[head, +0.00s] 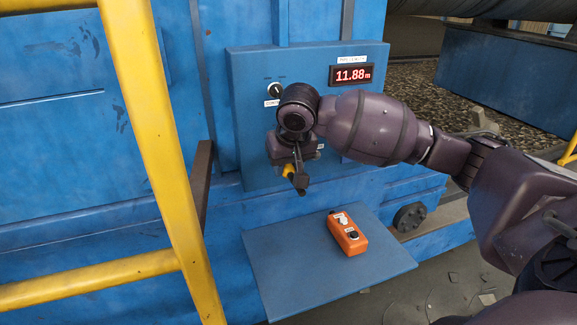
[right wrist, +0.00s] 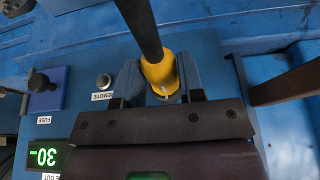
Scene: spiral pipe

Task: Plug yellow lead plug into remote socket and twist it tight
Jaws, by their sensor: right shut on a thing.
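The yellow lead plug (right wrist: 160,74) sits between the fingers of my right gripper (right wrist: 160,82) in the right wrist view, with a thick black lead running from it to the top edge. The gripper is shut on it. In the head view the right gripper (head: 297,178) is in front of the lower part of the blue panel, with a bit of the yellow plug (head: 287,170) showing. A round metal fitting (right wrist: 104,81) beside the REMOTE label lies left of the fingers, apart from the plug. The plug's front end is hidden. My left gripper is not in view.
The blue panel (head: 245,85) has a knob (head: 275,90) and a red display (head: 350,75) reading 11.88 m. An orange control box (head: 347,234) lies on the blue shelf (head: 275,270) below. A yellow rail (head: 150,100) stands at left.

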